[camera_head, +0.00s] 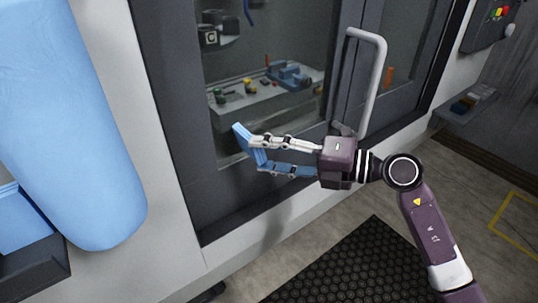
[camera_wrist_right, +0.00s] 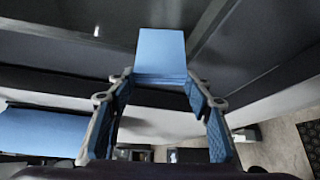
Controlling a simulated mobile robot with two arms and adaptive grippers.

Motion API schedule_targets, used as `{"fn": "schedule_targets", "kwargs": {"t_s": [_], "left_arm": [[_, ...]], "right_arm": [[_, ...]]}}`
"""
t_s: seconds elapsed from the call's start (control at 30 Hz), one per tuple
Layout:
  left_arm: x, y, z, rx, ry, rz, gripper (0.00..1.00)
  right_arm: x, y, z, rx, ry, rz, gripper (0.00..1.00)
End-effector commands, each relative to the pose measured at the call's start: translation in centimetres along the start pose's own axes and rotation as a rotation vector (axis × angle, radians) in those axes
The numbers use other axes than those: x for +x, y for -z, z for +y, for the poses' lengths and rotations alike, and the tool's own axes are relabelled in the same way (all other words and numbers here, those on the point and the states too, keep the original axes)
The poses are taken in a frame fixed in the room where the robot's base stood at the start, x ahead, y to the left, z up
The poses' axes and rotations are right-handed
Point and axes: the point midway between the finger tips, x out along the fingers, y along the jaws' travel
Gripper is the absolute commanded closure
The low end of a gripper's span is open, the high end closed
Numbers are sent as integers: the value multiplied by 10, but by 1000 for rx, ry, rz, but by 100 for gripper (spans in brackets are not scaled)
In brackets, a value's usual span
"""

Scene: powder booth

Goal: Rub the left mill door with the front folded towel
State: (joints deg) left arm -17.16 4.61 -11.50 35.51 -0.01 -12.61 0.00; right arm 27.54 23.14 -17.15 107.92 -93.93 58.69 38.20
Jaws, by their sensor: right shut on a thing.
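My right gripper (camera_head: 259,155) is shut on a blue folded towel (camera_head: 241,135), which sticks out past its fingertips. In the right wrist view the towel (camera_wrist_right: 160,50) is a flat blue block between the two fingertips of the gripper (camera_wrist_right: 160,82). The left mill door (camera_head: 170,95) has a dark frame and a large window. The towel is in front of the lower part of this window, near the left frame bar; I cannot tell whether it touches the glass. My left gripper is not in view.
A light grey bar handle (camera_head: 376,85) stands out from the doors, right of and above my right gripper. A large blue roll (camera_head: 75,120) hangs at the left over a dark tray (camera_head: 35,270). A black mat (camera_head: 350,270) lies on the floor. A control panel (camera_head: 490,20) is at the upper right.

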Motion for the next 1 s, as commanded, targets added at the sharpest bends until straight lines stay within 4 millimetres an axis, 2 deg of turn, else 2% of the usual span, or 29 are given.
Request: {"fn": "schedule_targets", "kwargs": {"t_s": [0.4,0.8,1.0], "left_arm": [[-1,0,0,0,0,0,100],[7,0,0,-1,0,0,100],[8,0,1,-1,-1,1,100]], "right_arm": [[5,-4,0,-1,0,-1,73],[-14,-29,-9,-1,1,-2,73],[-18,-33,-10,-1,0,0,73]]}}
